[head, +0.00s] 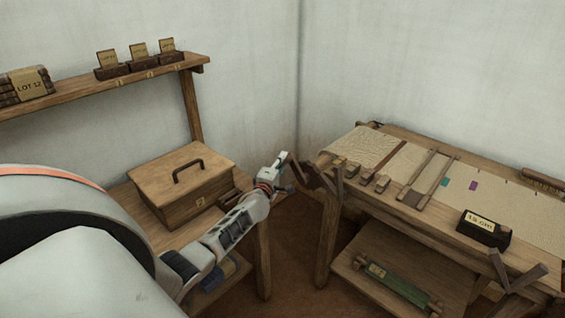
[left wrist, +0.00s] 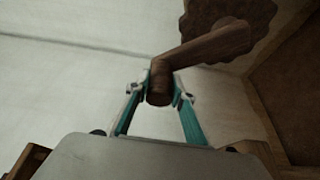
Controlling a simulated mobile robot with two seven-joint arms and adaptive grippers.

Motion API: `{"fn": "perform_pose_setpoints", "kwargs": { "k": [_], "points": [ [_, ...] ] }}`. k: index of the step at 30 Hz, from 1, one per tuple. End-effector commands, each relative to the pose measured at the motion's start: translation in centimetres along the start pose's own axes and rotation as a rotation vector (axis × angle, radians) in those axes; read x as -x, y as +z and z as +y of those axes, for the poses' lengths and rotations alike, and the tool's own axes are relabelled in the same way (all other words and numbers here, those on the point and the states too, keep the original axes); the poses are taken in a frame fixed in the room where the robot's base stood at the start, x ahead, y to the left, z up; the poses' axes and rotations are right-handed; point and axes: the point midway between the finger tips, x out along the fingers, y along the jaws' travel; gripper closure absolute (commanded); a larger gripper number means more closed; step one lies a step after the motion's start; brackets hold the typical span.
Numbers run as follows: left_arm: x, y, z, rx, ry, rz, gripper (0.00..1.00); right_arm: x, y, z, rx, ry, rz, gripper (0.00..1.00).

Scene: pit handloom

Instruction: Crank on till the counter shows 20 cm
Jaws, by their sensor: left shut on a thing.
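The loom (head: 450,240) stands at the right with cream cloth (head: 370,150) stretched across its top. The counter (head: 484,229) is a dark block on the loom's front edge; its yellow face appears to read 15 cm. My left gripper (head: 284,172) is at the loom's left end, shut on the handle of the wooden crank. In the left wrist view the crank (left wrist: 210,44) runs up and right from its handle (left wrist: 159,88), which sits between the two teal-sided fingers, towards a dark wooden wheel (left wrist: 245,15). My right gripper is not in view.
A wooden chest (head: 182,185) with a dark handle sits on a bench at the left. A wall shelf (head: 100,88) holds labelled blocks. Several small wooden blocks (head: 367,179) lie along the loom's front edge. A green roll (head: 397,283) lies on the lower shelf.

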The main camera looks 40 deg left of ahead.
Motion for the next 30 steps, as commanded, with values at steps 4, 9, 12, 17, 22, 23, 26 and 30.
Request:
{"fn": "perform_pose_setpoints", "kwargs": {
  "k": [4,9,12,17,22,23,26,30],
  "points": [
    [0.1,-0.1,-0.2,-0.004,-0.003,0.001,1.00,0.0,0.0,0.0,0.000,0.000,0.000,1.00],
    [0.0,-0.1,-0.1,-0.004,-0.002,0.001,0.60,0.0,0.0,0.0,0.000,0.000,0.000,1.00],
    [0.0,-0.1,-0.1,-0.003,-0.001,0.000,0.60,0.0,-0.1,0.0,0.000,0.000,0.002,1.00],
    [0.1,0.0,-0.1,-0.003,-0.001,0.000,0.60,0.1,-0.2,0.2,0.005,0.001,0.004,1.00],
    [1.1,0.2,-0.2,0.000,-0.002,-0.002,0.60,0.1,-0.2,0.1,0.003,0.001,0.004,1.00],
    [1.5,0.2,-0.2,0.000,-0.001,-0.002,0.60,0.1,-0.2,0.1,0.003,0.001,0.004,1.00],
    [2.9,0.0,-0.2,-0.001,-0.002,0.000,0.60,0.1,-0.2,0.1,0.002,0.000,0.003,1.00],
    [5.3,0.0,-0.2,-0.001,-0.002,0.001,0.60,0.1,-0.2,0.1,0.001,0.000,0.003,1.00]
  ]
}}
